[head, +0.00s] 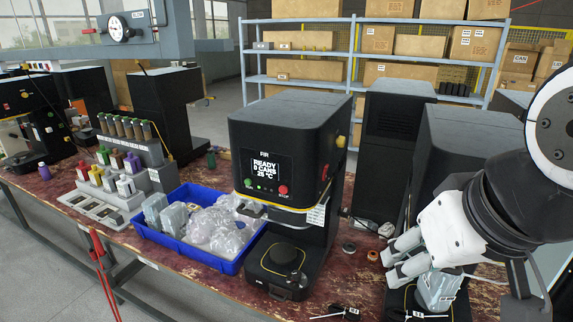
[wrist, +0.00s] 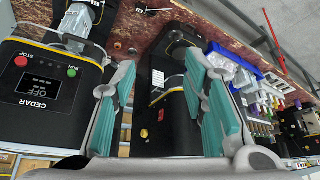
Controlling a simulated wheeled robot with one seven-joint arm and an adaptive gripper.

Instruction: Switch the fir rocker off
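The fir machine (head: 290,150) is a black seamer in the middle of the head view, labelled FIR. Its lit display (head: 265,168) reads READY, 0 CANS, 25 °C. A small red part (head: 325,172), which looks like the rocker, sits on its right side, below a yellow knob (head: 341,141). In the wrist view the fir machine's side (wrist: 175,110) shows between my fingers, with the red part (wrist: 144,133) and yellow knob (wrist: 160,115) low down. The rocker's position is too small to tell. My gripper (head: 393,256) is open and empty, right of the machine and apart from it; its teal-padded fingers (wrist: 160,62) are spread.
The cedar machine (wrist: 50,85) stands beside my gripper, its display reading OFF. A blue tray (head: 228,266) of bagged items lies left of the fir machine. Small round parts (head: 349,248) lie on the worn red bench (head: 350,275) between the machines. Shelves (head: 350,55) stand behind.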

